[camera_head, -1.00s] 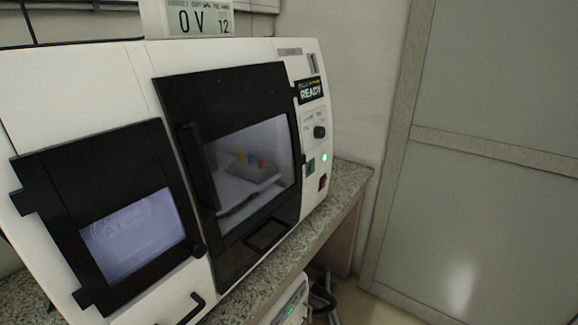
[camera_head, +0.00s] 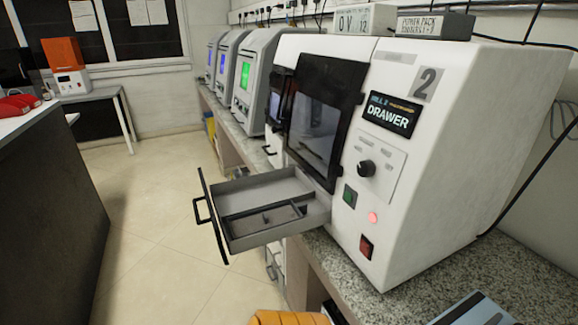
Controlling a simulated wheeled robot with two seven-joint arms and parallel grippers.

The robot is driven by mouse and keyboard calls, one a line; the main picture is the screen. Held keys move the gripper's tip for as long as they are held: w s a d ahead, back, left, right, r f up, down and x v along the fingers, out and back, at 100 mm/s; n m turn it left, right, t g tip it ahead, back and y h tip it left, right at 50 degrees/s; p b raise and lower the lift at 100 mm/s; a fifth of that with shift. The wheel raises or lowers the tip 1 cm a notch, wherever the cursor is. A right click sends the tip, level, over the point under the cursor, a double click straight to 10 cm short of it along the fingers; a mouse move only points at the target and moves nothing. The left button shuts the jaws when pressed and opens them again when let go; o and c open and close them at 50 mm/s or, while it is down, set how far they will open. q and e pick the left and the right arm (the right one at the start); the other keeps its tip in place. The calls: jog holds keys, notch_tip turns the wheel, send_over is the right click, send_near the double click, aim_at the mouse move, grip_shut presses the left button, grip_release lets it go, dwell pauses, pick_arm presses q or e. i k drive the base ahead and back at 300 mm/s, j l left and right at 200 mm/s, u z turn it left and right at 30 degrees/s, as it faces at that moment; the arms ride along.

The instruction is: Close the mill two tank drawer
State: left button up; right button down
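Mill two (camera_head: 440,150) is a white machine marked with a large 2, standing on the granite counter at the right. Its screen (camera_head: 391,115) reads DRAWER and a red light glows below the knob. Its grey tank drawer (camera_head: 270,235) is pulled out from the lower front and sticks out past the counter edge over the floor. The drawer's dark front panel (camera_head: 211,216) carries a black handle (camera_head: 201,209) facing left. The drawer holds a dark-rimmed inner tray and looks empty otherwise. The mill's black-framed window door (camera_head: 322,118) looks shut. Neither gripper is in view.
More machines with lit screens (camera_head: 246,84) line the counter behind. A dark-sided bench (camera_head: 48,215) stands at the left, with open tiled floor (camera_head: 150,210) between. An orange-yellow object (camera_head: 288,318) shows at the bottom edge. A power pack box (camera_head: 435,24) sits on top of mill two.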

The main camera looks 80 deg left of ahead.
aim_at(230, 197)
jog(key=u, duration=0.45)
jog(key=j+u, duration=0.1)
jog(key=u, duration=0.8)
jog(key=j+u, duration=0.15)
jog(key=u, duration=0.7)
jog(key=j+u, duration=0.15)
jog(key=u, duration=0.75)
